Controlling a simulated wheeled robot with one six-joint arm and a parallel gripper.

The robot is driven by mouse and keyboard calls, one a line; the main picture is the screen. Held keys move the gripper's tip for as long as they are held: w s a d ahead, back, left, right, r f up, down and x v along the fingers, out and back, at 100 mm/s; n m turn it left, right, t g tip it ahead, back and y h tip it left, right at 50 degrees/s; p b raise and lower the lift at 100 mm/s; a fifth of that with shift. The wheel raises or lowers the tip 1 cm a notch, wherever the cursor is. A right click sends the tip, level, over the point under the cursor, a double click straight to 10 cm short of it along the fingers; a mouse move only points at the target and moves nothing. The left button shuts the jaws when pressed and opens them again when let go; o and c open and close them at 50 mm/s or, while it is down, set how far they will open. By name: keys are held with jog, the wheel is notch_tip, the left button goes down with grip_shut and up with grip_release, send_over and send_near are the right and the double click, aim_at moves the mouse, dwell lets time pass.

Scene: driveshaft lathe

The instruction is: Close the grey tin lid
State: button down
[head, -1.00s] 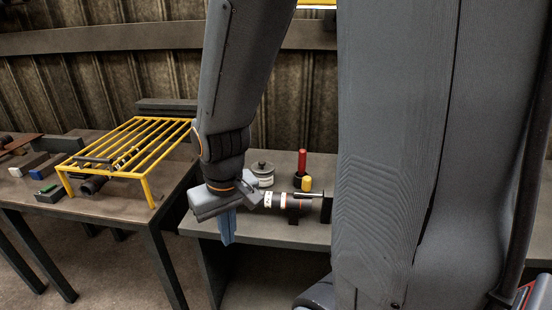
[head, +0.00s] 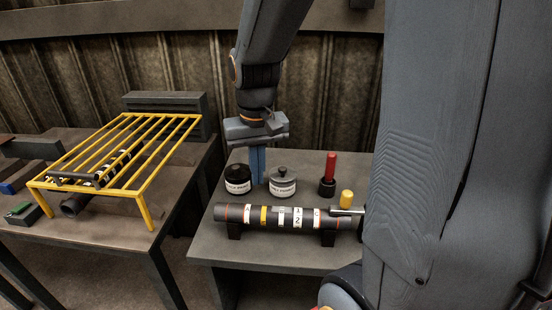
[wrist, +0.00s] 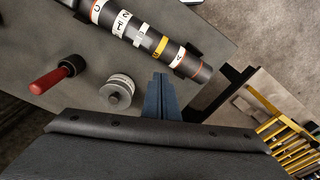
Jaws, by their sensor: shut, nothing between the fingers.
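The grey tin (head: 282,189) stands upright on the right-hand table, with a white label and a grey knobbed lid (head: 281,173) on top. I cannot tell whether the lid is fully seated. In the wrist view the tin and its lid (wrist: 116,94) are left of the fingers. My gripper (head: 257,180) points down, shut and empty, between the grey tin and a black tin (head: 237,180) to its left. The blue fingers (wrist: 160,80) also show in the wrist view, apart from the grey tin. The black tin is hidden there.
A labelled dark shaft (head: 270,216) lies on supports in front of the tins. A red-handled tool (head: 329,170) and a yellow-capped piece (head: 347,198) stand to the right. A yellow rack (head: 120,150) is on the left table. Some tabletop in front of the shaft is clear.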

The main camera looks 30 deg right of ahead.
jog(key=w+d+r+m+g+b, duration=0.1)
jog(key=w+d+r+m+b, duration=0.3)
jog(key=w+d+r, duration=0.5)
jog(key=p, duration=0.3)
send_near(282, 169)
jog(key=shift+m, duration=0.3)
notch_tip(282, 169, down, 6)
jog(key=shift+w+f, duration=0.15)
jog(key=shift+f, duration=0.1)
